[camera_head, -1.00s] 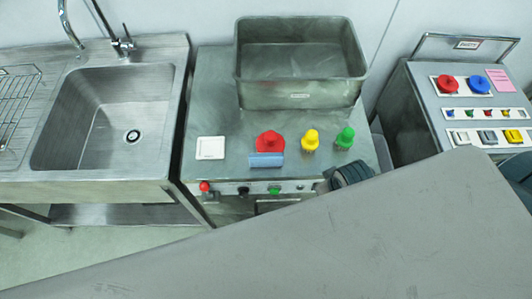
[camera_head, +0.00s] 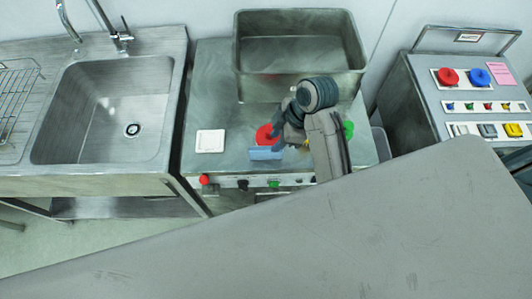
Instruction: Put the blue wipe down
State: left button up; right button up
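The blue wipe (camera_head: 265,153) lies on the steel counter (camera_head: 222,95), in front of the red knob-like piece (camera_head: 265,135). My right gripper (camera_head: 281,140) reaches in over the counter from the front right, with its fingers at the right side of the red piece and the right end of the wipe. I cannot tell whether it touches the wipe or whether its fingers are open or shut. My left gripper is out of view.
A steel bin (camera_head: 298,88) stands at the counter's back. A sink (camera_head: 105,115) is left and a button panel (camera_head: 480,90) right. A large grey surface (camera_head: 380,220) covers the foreground.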

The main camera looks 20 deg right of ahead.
aim_at(266, 149)
jog(key=x, duration=0.3)
jog(key=shift+w+a+f, duration=0.1)
jog(key=shift+a+f, duration=0.15)
jog(key=shift+f, duration=0.05)
jog(key=shift+a+f+p, duration=0.2)
jog(key=shift+f+p, duration=0.05)
jog(key=shift+p, duration=0.1)
jog(key=p+x, duration=0.2)
jog(key=x, duration=0.1)
jog(key=shift+w+a+f, duration=0.1)
jog(key=shift+w+f, duration=0.1)
jog(key=shift+a+f, duration=0.15)
jog(key=shift+f, duration=0.2)
jog(key=shift+s+f, duration=0.3)
jog(key=shift+s, duration=0.05)
jog(key=shift+w+f, duration=0.1)
jog(key=shift+f, duration=0.05)
jog(key=c, duration=0.5)
jog(key=shift+w, duration=0.2)
grip_shut()
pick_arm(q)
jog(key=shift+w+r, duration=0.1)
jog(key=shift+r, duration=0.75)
pick_arm(e)
jog(key=shift+w, duration=0.1)
